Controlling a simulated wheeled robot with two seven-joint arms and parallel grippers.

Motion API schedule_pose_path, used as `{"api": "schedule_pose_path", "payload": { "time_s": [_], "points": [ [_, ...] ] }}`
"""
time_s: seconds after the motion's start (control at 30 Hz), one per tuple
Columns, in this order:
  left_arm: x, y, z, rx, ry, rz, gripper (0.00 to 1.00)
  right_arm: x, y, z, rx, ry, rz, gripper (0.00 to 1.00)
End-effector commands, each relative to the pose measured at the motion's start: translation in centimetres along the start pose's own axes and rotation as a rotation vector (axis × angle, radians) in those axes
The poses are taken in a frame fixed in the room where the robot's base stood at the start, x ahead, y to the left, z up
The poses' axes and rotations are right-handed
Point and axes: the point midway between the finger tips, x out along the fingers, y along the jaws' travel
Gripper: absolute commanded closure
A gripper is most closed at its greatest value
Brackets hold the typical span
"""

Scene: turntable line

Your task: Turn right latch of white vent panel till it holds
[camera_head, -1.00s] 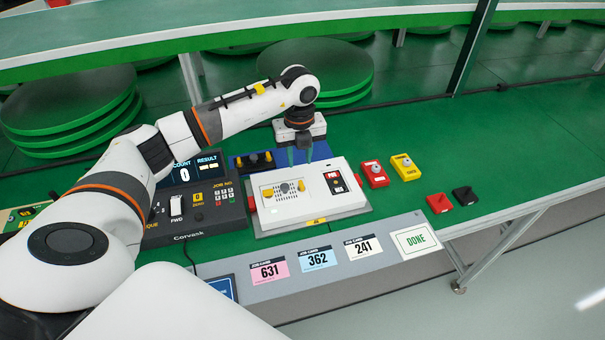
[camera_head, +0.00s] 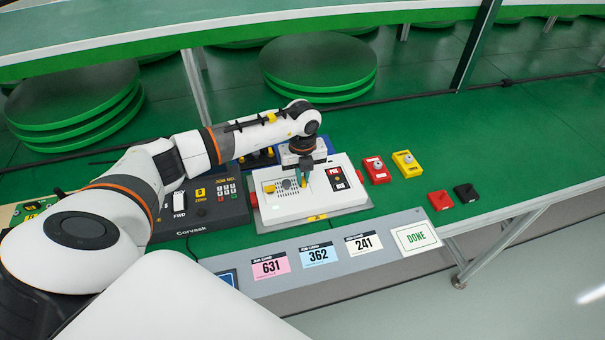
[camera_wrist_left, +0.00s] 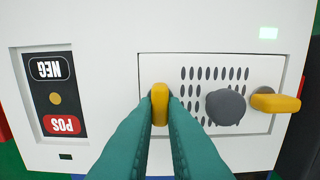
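The white vent panel (camera_wrist_left: 200,65), with rows of slots and a dark round knob (camera_wrist_left: 226,107), sits on the white unit (camera_head: 318,200). Its right latch (camera_wrist_left: 159,104) is yellow and stands upright in the left wrist view, parallel to the panel's near side edge and inside it. The left latch (camera_wrist_left: 275,103) is yellow and lies crosswise over the opposite edge; it also shows in the head view (camera_head: 269,189). My left gripper (camera_head: 303,181) has its teal fingers (camera_wrist_left: 162,115) on both sides of the right latch, apparently closed on it. My right gripper is not in view.
The unit's NEG/POS plate (camera_wrist_left: 54,97) is beside the panel. A control box (camera_head: 205,215) stands left of the unit. Red (camera_head: 376,172) and yellow (camera_head: 407,164) blocks stand right. Job cards (camera_head: 318,255) line the front ledge. The green table beyond the blocks is mostly clear.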

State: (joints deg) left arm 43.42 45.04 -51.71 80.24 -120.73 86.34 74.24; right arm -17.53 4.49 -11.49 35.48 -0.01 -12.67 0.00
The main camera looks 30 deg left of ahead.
Motion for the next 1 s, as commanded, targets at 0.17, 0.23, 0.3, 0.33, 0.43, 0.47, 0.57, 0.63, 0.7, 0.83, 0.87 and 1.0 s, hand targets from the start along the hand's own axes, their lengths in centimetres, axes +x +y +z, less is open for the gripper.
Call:
{"api": "schedule_pose_path", "payload": {
  "time_s": [0.17, 0.23, 0.3, 0.33, 0.43, 0.47, 0.57, 0.63, 0.7, 0.83, 0.87, 1.0],
  "points": [
    [0.0, 0.0, 0.0, 0.000, 0.000, 0.000, 1.00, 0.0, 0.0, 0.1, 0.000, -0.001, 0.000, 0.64],
    [0.0, 0.0, 0.0, 0.003, 0.000, 0.000, 1.00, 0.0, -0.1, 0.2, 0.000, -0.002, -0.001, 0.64],
    [0.0, 0.0, 0.0, 0.010, 0.000, 0.000, 1.00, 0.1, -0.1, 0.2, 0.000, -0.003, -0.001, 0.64],
    [0.0, 0.0, 0.0, 0.016, 0.001, 0.000, 1.00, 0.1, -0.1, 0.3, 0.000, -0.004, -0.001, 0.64],
    [0.0, 0.0, 0.0, 0.042, 0.001, 0.001, 1.00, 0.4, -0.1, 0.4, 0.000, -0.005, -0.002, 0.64],
    [0.0, 0.0, -0.1, 0.055, 0.001, 0.001, 1.00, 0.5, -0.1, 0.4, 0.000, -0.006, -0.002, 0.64],
    [0.1, 0.1, 0.0, 0.106, 0.001, 0.001, 1.00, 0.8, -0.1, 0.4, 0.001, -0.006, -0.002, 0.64],
    [0.1, 0.1, 0.0, 0.154, 0.001, 0.001, 1.00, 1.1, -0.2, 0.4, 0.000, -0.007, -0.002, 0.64],
    [0.1, 0.1, -0.1, 0.209, 0.002, 0.001, 1.00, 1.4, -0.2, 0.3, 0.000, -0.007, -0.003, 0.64],
    [0.2, 0.2, 0.0, 0.326, 0.002, 0.000, 1.00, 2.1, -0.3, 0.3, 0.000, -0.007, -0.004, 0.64],
    [0.2, 0.2, 0.0, 0.355, 0.001, 0.001, 1.00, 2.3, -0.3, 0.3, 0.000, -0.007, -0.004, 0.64],
    [0.2, 0.3, 0.0, 0.489, 0.002, 0.001, 1.00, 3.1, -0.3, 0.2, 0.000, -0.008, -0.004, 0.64]
  ]
}}
